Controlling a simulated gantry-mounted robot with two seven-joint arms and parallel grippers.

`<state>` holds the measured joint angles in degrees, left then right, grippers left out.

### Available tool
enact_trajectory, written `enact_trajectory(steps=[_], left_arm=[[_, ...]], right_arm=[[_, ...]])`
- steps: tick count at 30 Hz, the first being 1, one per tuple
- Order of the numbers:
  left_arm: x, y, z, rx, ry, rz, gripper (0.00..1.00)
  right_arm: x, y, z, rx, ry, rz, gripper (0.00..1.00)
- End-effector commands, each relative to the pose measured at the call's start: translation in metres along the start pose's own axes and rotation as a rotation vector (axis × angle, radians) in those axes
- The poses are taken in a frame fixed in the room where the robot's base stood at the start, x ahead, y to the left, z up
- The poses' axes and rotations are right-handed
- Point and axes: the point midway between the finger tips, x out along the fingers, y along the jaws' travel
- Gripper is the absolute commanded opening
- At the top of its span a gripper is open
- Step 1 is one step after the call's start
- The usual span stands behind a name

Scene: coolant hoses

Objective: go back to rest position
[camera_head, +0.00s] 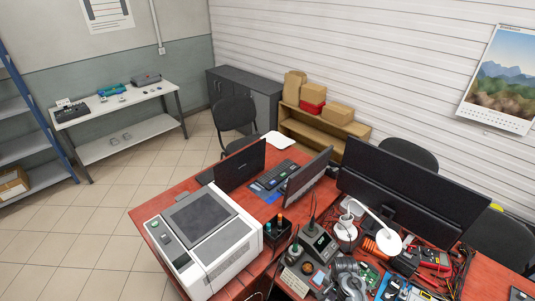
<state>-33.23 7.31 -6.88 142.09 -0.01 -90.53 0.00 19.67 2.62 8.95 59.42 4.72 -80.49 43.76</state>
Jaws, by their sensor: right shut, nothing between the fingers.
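My right gripper (350,280) seems to be the small grey metallic shape low in the head view, among the clutter at the front of the red desk. Its outline is hard to make out. It is shut, with nothing between its fingers. My left gripper is not in view. No coolant hose can be made out clearly.
The red desk (150,222) carries a white printer (225,250), monitors (405,195), a white lamp (388,243), a soldering station (318,243) and tools. A side table (130,148), a shelf with boxes (325,128) and chairs stand behind. The tiled floor at left is clear.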

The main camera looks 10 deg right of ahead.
Motion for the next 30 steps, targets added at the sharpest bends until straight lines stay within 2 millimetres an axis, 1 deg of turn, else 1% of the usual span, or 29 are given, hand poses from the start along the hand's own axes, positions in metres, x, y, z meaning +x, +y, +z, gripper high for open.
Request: enact_trajectory(steps=[1, 2, 5, 7, 9, 10, 11, 13, 14, 15, 16, 17, 18, 20, 21, 23, 24, 26, 27, 30], left_arm=[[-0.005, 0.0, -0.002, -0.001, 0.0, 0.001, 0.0], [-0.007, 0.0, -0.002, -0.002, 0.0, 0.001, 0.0], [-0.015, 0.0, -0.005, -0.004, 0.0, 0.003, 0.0], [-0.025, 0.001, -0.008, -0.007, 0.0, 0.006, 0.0], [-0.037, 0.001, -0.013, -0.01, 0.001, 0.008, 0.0], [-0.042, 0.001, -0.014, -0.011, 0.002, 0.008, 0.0], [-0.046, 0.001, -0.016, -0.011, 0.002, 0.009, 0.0], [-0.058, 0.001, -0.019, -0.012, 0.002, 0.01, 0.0], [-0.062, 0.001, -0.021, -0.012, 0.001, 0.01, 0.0], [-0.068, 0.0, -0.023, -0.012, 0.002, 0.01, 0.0], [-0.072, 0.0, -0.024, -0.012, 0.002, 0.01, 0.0], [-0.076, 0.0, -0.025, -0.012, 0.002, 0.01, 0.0], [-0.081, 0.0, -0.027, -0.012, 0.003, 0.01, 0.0], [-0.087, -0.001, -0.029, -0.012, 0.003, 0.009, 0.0], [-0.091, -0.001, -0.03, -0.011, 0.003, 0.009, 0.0], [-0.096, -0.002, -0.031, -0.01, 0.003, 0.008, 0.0], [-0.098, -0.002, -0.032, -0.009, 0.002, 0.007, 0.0], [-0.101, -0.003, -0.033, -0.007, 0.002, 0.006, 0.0], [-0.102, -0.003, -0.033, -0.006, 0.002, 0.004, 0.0], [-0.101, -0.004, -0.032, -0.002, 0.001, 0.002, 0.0]], right_arm=[[0.007, 0.013, 0.008, 0.0, -0.013, 0.022, 0.0], [0.012, 0.021, 0.012, 0.0, -0.02, 0.035, 0.0], [0.032, 0.056, 0.032, -0.004, -0.05, 0.092, 0.0], [0.042, 0.089, 0.051, -0.015, -0.063, 0.137, 0.0], [0.043, 0.121, 0.07, -0.036, -0.058, 0.167, 0.0], [0.04, 0.132, 0.077, -0.048, -0.052, 0.174, 0.0], [0.035, 0.143, 0.085, -0.064, -0.045, 0.178, 0.0], [0.019, 0.165, 0.104, -0.117, -0.028, 0.18, 0.0], [0.009, 0.172, 0.112, -0.151, -0.02, 0.175, 0.0], [-0.005, 0.179, 0.123, -0.197, -0.009, 0.166, 0.0], [-0.016, 0.183, 0.131, -0.236, 0.0, 0.157, 0.0], [-0.029, 0.187, 0.139, -0.276, 0.008, 0.146, 0.0], [-0.046, 0.19, 0.15, -0.333, 0.019, 0.129, 0.0], [-0.076, 0.191, 0.166, -0.42, 0.037, 0.098, 0.0], [-0.096, 0.191, 0.176, -0.481, 0.05, 0.074, 0.0], [-0.129, 0.187, 0.19, -0.572, 0.073, 0.034, 0.0], [-0.15, 0.184, 0.199, -0.632, 0.09, 0.007, 0.0], [-0.182, 0.177, 0.208, -0.717, 0.122, -0.037, 0.0], [-0.203, 0.172, 0.213, -0.773, 0.147, -0.066, 0.0], [-0.25, 0.156, 0.219, -0.895, 0.22, -0.134, 0.0]])
